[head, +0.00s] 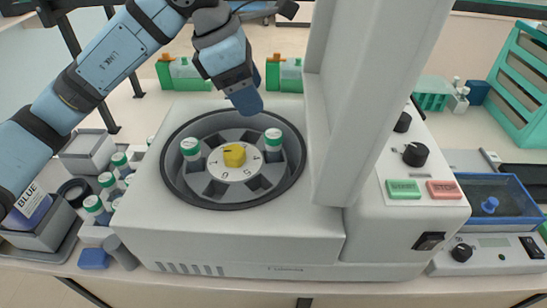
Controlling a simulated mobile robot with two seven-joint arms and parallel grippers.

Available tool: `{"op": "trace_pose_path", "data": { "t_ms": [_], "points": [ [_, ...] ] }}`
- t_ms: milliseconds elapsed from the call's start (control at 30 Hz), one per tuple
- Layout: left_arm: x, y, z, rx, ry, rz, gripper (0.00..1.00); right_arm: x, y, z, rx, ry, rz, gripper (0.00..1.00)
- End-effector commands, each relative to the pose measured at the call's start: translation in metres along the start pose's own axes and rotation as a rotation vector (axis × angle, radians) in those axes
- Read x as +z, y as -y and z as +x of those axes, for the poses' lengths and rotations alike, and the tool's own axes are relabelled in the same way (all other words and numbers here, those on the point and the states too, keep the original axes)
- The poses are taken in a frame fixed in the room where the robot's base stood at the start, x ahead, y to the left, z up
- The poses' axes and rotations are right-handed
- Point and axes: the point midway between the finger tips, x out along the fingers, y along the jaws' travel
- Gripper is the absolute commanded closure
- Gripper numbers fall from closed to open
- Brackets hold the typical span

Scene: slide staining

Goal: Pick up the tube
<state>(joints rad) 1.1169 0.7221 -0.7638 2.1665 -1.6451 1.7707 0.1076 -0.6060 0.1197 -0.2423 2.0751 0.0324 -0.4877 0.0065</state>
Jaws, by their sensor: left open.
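A centrifuge (240,240) stands open, its lid raised at the right. Two white tubes with green caps sit upright in its rotor, one at the left (191,149) and one at the right (273,140). A yellow knob (234,155) is at the rotor's centre. My left gripper (247,103) is above the back rim of the bowl, pointing down, apart from both tubes and closer to the right one. It is open and empty, with its fingers seen nearly edge-on. My right gripper is not in view.
More green-capped tubes (107,182) stand in a rack left of the centrifuge, near a bottle labelled BLUE (30,205). The raised lid (375,100) blocks room to the right. A control panel (420,170) and a blue-rimmed bath (500,200) lie further right.

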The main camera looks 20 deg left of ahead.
Motion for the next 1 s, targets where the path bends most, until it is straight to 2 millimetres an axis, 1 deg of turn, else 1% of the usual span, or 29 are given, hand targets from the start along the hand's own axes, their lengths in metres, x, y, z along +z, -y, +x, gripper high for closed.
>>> {"op": "trace_pose_path", "data": {
  "t_ms": [33, 100, 200, 300, 533, 700, 800, 900, 1000],
  "points": [
    [0.000, 0.001, 0.012, -0.004, -0.002, 0.001, 0.34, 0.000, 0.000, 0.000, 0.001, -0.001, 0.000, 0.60],
    [0.000, 0.001, 0.026, -0.005, -0.001, 0.000, 0.34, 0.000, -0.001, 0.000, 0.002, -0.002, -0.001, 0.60],
    [0.000, 0.001, 0.045, -0.004, -0.001, 0.001, 0.34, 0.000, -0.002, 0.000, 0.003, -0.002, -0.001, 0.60],
    [0.000, 0.000, 0.058, -0.003, -0.001, 0.001, 0.34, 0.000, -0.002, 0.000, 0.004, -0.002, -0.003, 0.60],
    [0.000, -0.001, 0.075, -0.003, 0.000, 0.000, 0.34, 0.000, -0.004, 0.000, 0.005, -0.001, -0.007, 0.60],
    [-0.002, -0.005, 0.101, -0.004, -0.001, 0.000, 0.34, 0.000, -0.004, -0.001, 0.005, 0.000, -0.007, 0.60],
    [-0.002, -0.005, 0.113, -0.002, -0.001, 0.000, 0.34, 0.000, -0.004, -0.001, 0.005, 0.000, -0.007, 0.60],
    [-0.002, -0.005, 0.118, -0.002, -0.001, 0.001, 0.34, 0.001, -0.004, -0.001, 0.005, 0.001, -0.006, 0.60],
    [-0.002, -0.005, 0.119, -0.001, 0.000, 0.001, 0.34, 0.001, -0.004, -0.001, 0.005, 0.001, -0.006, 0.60]
  ]
}}
